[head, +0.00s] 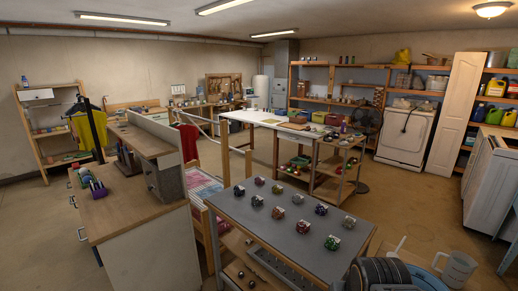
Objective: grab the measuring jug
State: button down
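A pale, whitish measuring jug (457,270) with a loop handle on its left side stands upright at the bottom right of the head view. Its lower part is cut off by the frame edge. No gripper fingers of mine show in this view, and nothing is seen holding the jug.
A teal-rimmed container (428,279) is left of the jug, with a thin white stick behind it. Dark ribbed round shapes at the bottom edge are unclear. A grey-topped table (270,228) bears several small coloured objects. A white appliance (490,190) stands right; open brown floor lies behind the jug.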

aim_at(459, 267)
jog(key=z, duration=3.65)
jog(key=i, duration=1.35)
jog(key=u, duration=1.4)
jog(key=i, duration=0.45)
